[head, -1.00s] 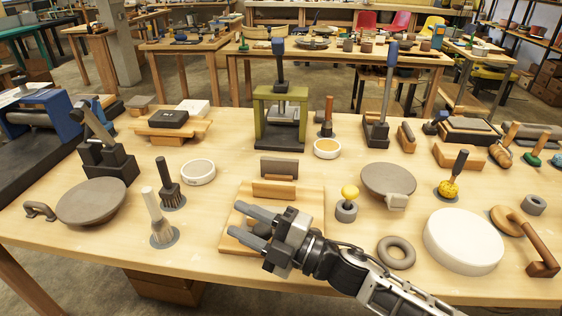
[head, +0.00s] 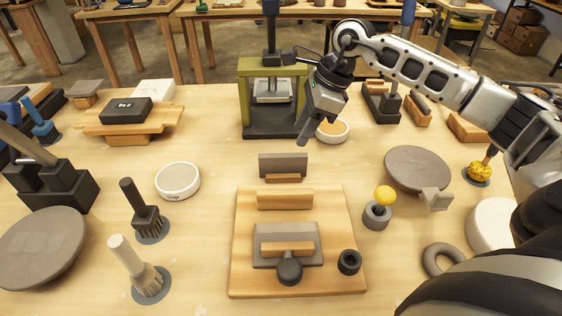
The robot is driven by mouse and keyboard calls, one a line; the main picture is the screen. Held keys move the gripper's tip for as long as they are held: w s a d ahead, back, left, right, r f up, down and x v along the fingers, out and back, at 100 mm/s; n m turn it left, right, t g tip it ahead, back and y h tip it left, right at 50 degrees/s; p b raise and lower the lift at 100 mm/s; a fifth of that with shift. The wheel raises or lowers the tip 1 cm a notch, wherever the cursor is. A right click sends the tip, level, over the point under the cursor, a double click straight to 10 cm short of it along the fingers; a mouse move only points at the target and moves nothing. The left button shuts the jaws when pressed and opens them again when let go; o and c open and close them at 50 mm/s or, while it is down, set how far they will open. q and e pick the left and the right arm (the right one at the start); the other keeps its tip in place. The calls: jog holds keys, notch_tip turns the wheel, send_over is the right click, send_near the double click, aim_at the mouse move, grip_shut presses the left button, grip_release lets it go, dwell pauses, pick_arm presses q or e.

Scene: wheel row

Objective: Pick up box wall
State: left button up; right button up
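A grey slab (head: 283,161), which looks like the box wall, stands upright in a small wooden holder (head: 283,179) behind a wooden board (head: 243,235). A second grey slab (head: 306,234) lies on the board with a wooden strip (head: 287,248) and a dark round knob (head: 289,269). I cannot tell from the picture which slab the task means. My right gripper (head: 304,138) hangs above the table behind and right of the upright slab, fingers pointing down, apart from both slabs. Its fingers overlap, so its opening is unclear. My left gripper is out of view.
A green press (head: 243,100) stands behind the upright slab, close to my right gripper in the picture. Brushes (head: 140,212) and a white round tub (head: 178,180) are left.

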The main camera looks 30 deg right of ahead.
aim_at(285, 155)
jog(key=x, duration=0.4)
jog(key=shift+w+a+f, duration=0.1)
jog(key=shift+a+f, duration=0.05)
jog(key=shift+f, duration=0.1)
jog(key=p+x, duration=0.1)
jog(key=x, duration=0.3)
jog(key=shift+w+a, duration=0.2)
jog(key=shift+w+a+f, duration=0.1)
jog(key=shift+w+f, duration=0.05)
jog(key=shift+f, duration=0.35)
jog(key=shift+f, duration=0.25)
grip_shut()
